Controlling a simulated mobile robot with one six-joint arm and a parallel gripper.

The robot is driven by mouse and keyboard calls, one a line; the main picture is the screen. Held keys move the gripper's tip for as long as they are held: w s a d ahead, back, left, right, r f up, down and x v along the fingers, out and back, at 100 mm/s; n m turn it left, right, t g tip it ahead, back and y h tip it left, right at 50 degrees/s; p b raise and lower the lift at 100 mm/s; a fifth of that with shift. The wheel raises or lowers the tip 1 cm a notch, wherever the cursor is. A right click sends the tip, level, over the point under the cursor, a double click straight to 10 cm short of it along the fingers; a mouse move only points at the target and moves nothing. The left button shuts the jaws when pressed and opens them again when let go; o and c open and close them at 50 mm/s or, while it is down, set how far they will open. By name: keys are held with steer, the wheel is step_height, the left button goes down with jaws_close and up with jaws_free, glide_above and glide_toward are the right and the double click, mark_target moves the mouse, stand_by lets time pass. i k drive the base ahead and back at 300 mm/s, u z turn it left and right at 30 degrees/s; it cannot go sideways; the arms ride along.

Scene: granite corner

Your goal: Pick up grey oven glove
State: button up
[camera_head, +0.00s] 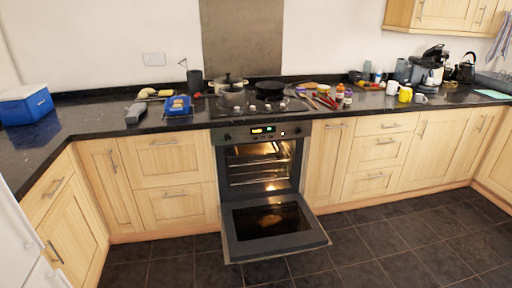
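A grey object (135,112) that looks like the oven glove lies on the dark granite counter (92,122), left of the oven and close to the counter's front edge. It is long and narrow and lies at a slant. At this size I cannot make out its thumb or cuff. A blue packet or tub (178,105) lies to its right, apart from it. My gripper is not in view.
The oven door (275,228) is folded down over the floor, with the lit oven behind it. Pans (231,94) stand on the hob. A blue and white cool box (26,105) stands at the left. Mugs (405,95) stand at the right. Dark floor tiles (370,245) are clear.

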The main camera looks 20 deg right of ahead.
mark_target(136, 110)
steer(key=k, duration=0.7)
steer(key=z, duration=0.65)
steer(key=i, duration=1.7)
steer(key=u, duration=0.45)
